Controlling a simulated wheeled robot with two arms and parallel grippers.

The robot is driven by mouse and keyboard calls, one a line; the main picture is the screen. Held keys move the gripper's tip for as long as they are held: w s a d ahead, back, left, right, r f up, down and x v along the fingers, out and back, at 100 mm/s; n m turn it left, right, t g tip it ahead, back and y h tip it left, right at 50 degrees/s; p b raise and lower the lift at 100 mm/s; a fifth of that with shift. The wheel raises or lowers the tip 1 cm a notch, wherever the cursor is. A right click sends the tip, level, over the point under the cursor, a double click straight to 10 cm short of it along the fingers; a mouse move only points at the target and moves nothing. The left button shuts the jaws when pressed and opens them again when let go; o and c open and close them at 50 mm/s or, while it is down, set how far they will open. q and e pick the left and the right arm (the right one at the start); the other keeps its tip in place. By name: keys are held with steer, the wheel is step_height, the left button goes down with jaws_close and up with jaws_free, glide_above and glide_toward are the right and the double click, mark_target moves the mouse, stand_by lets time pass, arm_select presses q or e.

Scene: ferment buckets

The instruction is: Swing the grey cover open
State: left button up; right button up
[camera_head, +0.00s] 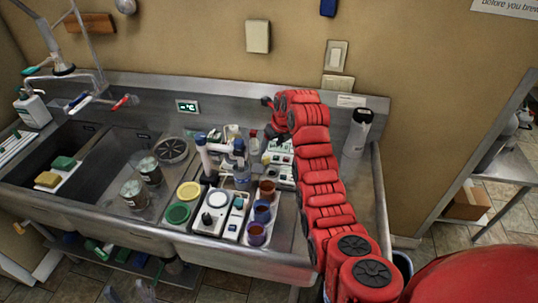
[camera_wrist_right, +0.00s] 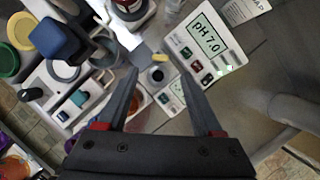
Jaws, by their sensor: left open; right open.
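A small flat grey piece (camera_wrist_right: 139,54) shows beyond my fingertips in the right wrist view; I cannot tell for sure that it is the grey cover. It lies beside a small round black-centred part (camera_wrist_right: 157,75) and a white pH meter (camera_wrist_right: 205,48) reading pH 7.0. My right gripper (camera_wrist_right: 160,78) is open and empty, its fingers either side of the black-centred part in the picture; contact is not visible. In the head view my right gripper (camera_head: 268,117) is over the back of the counter.
A white device with a blue-tipped arm (camera_head: 215,150) stands mid-counter. Coloured cups (camera_head: 262,211) and yellow and green lids (camera_head: 178,214) sit at the front. A white bottle (camera_head: 357,132) stands at right. The sink (camera_head: 110,170) is at left.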

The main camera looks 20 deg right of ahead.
steer(key=p+v, duration=0.6)
steer(key=v, duration=0.1)
steer(key=shift+r+p, duration=0.3)
steer(key=shift+p, duration=0.05)
steer(key=shift+s, duration=0.1)
